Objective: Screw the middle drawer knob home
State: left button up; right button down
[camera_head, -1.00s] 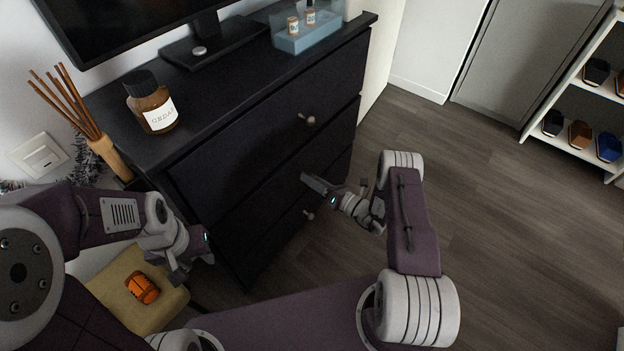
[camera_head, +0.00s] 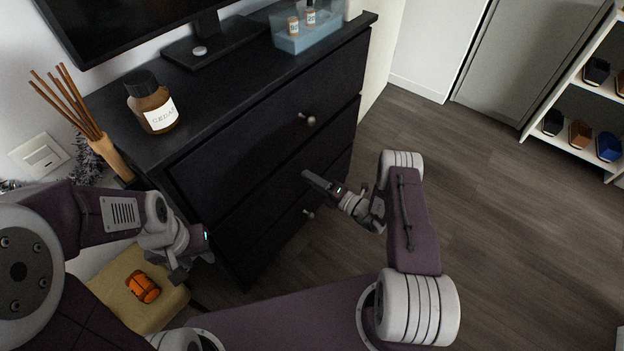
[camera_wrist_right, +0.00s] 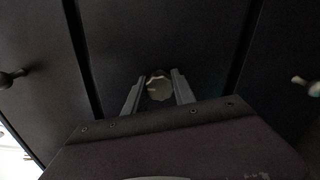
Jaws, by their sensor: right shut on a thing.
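The black dresser (camera_head: 215,160) has stacked drawers. The middle drawer knob (camera_wrist_right: 159,88) is pale and round in the right wrist view; in the head view it is hidden behind my right gripper (camera_head: 309,176). My right gripper also shows in the right wrist view (camera_wrist_right: 159,80), with one finger on each side of the knob, shut on it at the drawer front. My left gripper (camera_head: 194,267) hangs in front of the dresser's left end, fingers apart and empty, away from the knobs.
The upper knob (camera_head: 311,121) and lower knob (camera_head: 309,214) stick out above and below my right gripper. A yellow stool (camera_head: 118,292) with an orange object (camera_head: 143,287) stands below my left arm. Open floor (camera_head: 510,230) lies to the right.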

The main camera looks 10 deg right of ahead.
dwell(0.4)
jog(key=c, duration=1)
grip_release()
jog(key=shift+c, duration=0.2)
jog(key=shift+s+d, duration=0.3)
jog(key=p+v, duration=0.2)
jog(key=v, duration=0.6)
jog(key=shift+p, duration=0.35)
jog(key=shift+s, duration=0.15)
